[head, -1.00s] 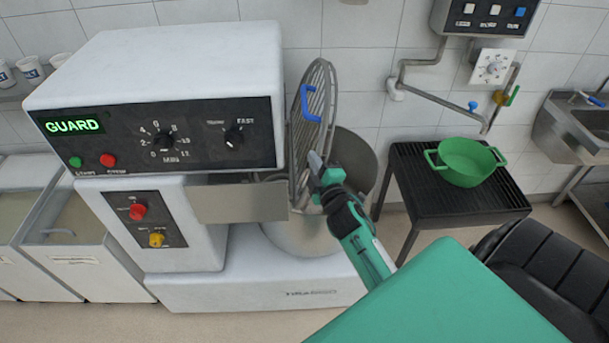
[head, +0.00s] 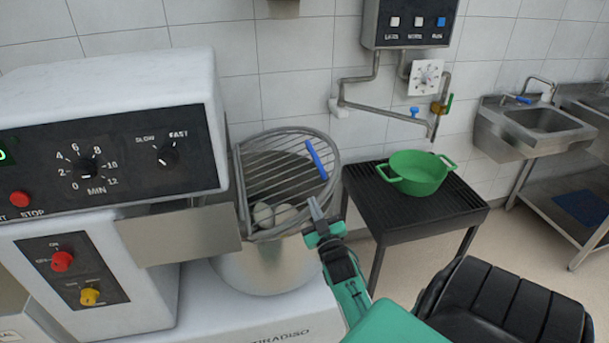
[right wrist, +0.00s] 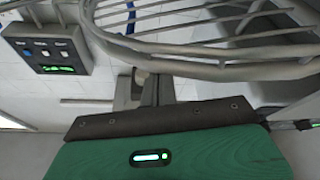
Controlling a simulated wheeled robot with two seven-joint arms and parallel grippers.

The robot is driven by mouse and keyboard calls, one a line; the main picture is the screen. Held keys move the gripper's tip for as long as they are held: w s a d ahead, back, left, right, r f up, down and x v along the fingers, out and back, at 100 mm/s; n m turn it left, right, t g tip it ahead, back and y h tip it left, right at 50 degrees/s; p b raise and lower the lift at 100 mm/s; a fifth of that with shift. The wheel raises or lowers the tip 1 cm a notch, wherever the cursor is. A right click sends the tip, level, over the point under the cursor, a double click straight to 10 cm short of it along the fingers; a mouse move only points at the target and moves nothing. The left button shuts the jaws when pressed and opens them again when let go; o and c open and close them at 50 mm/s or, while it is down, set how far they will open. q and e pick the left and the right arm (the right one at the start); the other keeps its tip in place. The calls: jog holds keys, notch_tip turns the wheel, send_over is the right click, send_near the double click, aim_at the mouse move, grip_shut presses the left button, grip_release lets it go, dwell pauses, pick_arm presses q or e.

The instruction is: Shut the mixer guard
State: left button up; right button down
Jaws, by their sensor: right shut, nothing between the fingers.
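Pale lumps (head: 272,215) show through the bars. My right gripper (head: 315,207) is shut and empty at the guard's front right rim, below the handle. In the right wrist view the fingers (right wrist: 145,90) sit close to the curved guard rim (right wrist: 220,66); contact is unclear. My left gripper is out of view.
The white mixer head (head: 120,70) with its dial panel stands left of the bowl. A green pot (head: 415,175) sits on a black slatted stand (head: 375,205) at right. Pipes and a switch box (head: 412,22) are on the wall.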

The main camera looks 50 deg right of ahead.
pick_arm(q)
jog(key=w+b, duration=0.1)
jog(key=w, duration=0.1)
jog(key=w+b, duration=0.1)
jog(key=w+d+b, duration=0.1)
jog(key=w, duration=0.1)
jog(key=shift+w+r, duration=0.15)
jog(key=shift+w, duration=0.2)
pick_arm(e)
notch_tip(320, 180, down, 7)
jog(key=m+g+h, duration=0.1)
jog(key=m+h, duration=0.1)
jog(key=m, duration=0.3)
jog(key=shift+s+d, duration=0.3)
jog(key=shift+d, duration=0.1)
jog(key=shift+f, duration=0.1)
